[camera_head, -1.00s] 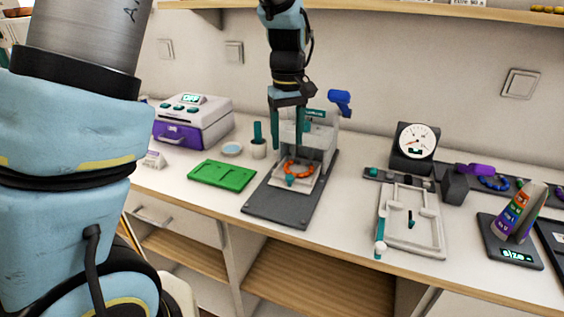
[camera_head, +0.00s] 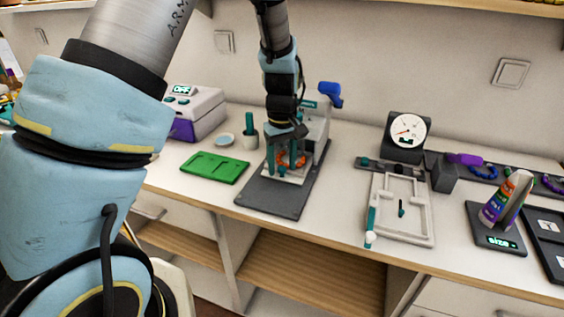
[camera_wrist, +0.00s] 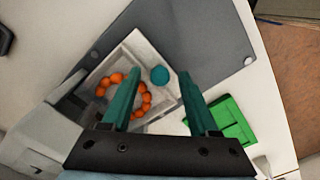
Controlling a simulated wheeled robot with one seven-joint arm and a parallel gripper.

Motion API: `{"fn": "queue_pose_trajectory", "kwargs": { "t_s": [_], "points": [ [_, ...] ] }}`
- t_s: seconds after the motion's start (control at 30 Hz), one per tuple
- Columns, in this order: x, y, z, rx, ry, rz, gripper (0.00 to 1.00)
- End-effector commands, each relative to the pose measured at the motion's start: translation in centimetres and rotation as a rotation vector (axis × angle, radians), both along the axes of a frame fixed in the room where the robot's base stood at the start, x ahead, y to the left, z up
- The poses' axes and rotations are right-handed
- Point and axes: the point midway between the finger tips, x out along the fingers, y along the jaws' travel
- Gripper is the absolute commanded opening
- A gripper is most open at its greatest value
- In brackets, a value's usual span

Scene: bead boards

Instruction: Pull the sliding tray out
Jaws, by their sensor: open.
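The sliding tray (camera_head: 294,177) is a pale square tray low in the front of the grey press (camera_head: 316,125). In the wrist view the tray (camera_wrist: 141,47) carries a ring of orange beads (camera_wrist: 110,80) and has a round teal knob (camera_wrist: 159,75) at its front edge. My gripper (camera_head: 283,172) hangs down over the tray's front. It is open, and in the wrist view its two teal fingers (camera_wrist: 156,80) stand on either side of the knob with gaps between. The fingers partly hide the tray and beads.
The press stands on a dark base plate (camera_head: 272,198) with bare room in front of the tray. A green board (camera_head: 214,167) and a cup with a teal-handled tool (camera_head: 247,138) are left. A white frame (camera_head: 427,215) and a dial gauge (camera_head: 405,132) are right.

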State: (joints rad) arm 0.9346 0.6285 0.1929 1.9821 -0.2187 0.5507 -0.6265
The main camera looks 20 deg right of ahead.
Motion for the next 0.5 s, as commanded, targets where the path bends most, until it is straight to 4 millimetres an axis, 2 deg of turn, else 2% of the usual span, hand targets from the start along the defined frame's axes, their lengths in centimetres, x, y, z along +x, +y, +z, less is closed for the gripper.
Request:
{"fn": "queue_pose_trajectory", "kwargs": {
  "t_s": [0.2, 0.5],
  "points": [
    [0.00, 0.00, 0.00, 0.000, 0.000, 0.000, 0.58],
    [0.00, 0.00, 0.02, 0.000, 0.000, 0.000, 0.24]
  ]
}}
